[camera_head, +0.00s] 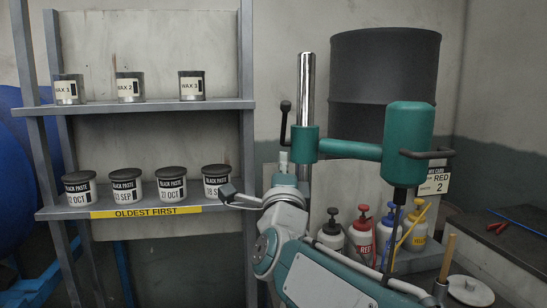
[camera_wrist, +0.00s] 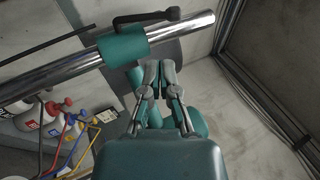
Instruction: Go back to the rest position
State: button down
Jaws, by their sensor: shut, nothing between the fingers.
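My gripper (camera_wrist: 159,68) shows in the wrist view with its two fingertips close together, shut and empty. Beyond it in that view are a chrome post (camera_wrist: 85,68) and its teal clamp (camera_wrist: 122,46); I cannot tell how far apart they are. In the head view my arm rises from the bottom centre, in front of the bench. I cannot make out the fingers there. The same chrome post (camera_head: 306,90) stands behind my arm, with a teal mixer head (camera_head: 409,130) to its right.
A shelf (camera_head: 160,105) at left holds wax tins (camera_head: 129,87) above and black paste pots (camera_head: 125,186) below. Colour bottles (camera_head: 361,236) stand right of my arm, before a dark drum (camera_head: 383,72). A dark worktop (camera_head: 500,239) is at far right.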

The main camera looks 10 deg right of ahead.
jog(key=s+a+f+n+g+y, duration=0.1)
jog(key=s+f+n+g+y, duration=0.3)
jog(key=f+n, duration=0.35)
jog(key=s+f+n+g+y, duration=0.2)
jog(key=s+f+n+g, duration=0.4)
jog(key=f, duration=0.3)
jog(key=s+d+f+n+g+h, duration=0.1)
jog(key=s+d+f+n+g, duration=0.3)
jog(key=s+f, duration=0.9)
jog(key=s+n+g, duration=0.2)
jog(key=n, duration=0.2)
jog(key=shift+s+g, duration=0.15)
jog(key=shift+g, duration=0.25)
